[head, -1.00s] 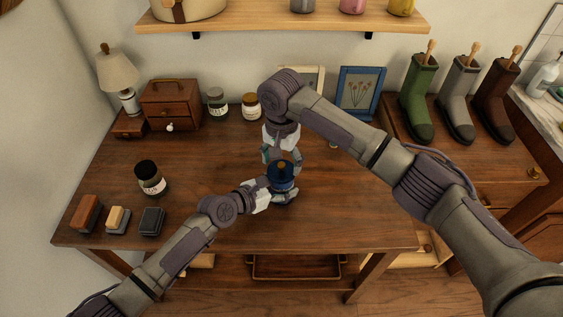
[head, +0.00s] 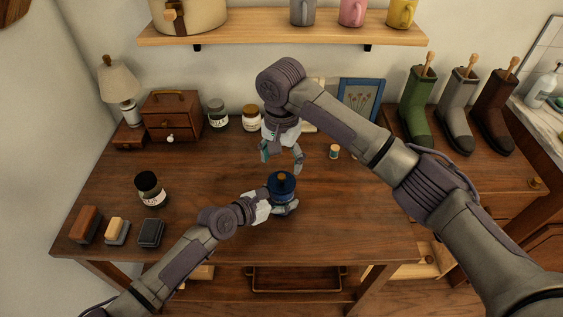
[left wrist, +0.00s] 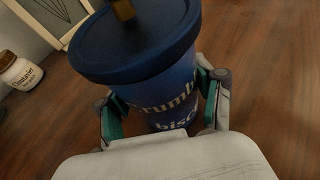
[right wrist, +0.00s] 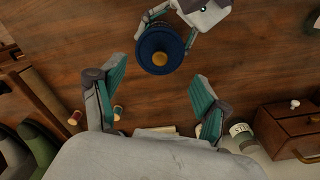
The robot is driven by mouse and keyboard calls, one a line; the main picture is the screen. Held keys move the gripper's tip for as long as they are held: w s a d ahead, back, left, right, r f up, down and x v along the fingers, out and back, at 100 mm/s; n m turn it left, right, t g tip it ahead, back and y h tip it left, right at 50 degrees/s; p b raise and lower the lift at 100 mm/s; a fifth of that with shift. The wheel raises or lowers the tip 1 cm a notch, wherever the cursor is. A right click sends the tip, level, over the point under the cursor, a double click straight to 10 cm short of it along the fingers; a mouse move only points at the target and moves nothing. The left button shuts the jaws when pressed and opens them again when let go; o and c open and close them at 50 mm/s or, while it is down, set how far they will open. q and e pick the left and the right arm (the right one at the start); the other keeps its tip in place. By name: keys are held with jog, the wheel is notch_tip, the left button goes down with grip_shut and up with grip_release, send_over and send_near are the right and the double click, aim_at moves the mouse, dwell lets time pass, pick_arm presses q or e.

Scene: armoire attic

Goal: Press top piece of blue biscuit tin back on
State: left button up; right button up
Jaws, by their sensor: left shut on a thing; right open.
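The blue biscuit tin (head: 284,195) stands upright on the table, with its lettering facing the left wrist camera (left wrist: 168,100). Its round blue top piece (head: 281,180), with a gold-brown knob, sits on the tin's top; in the left wrist view the lid (left wrist: 130,42) covers the mouth with its rim all round. My left gripper (head: 280,209) is shut on the tin's body, one finger on each side. My right gripper (head: 282,158) is open and empty, above and behind the tin. The right wrist view shows the lid from above (right wrist: 160,50), beyond the open fingertips.
A small spool (head: 334,152) stands right of my right gripper. Jars (head: 251,118), a small drawer chest (head: 171,116) and picture frames (head: 360,97) line the back. A dark jar (head: 150,189) and brushes (head: 116,231) are at left. The table's right front is clear.

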dwell(0.3)
pick_arm(q)
jog(key=o, duration=1.1)
jog(key=v, duration=1.2)
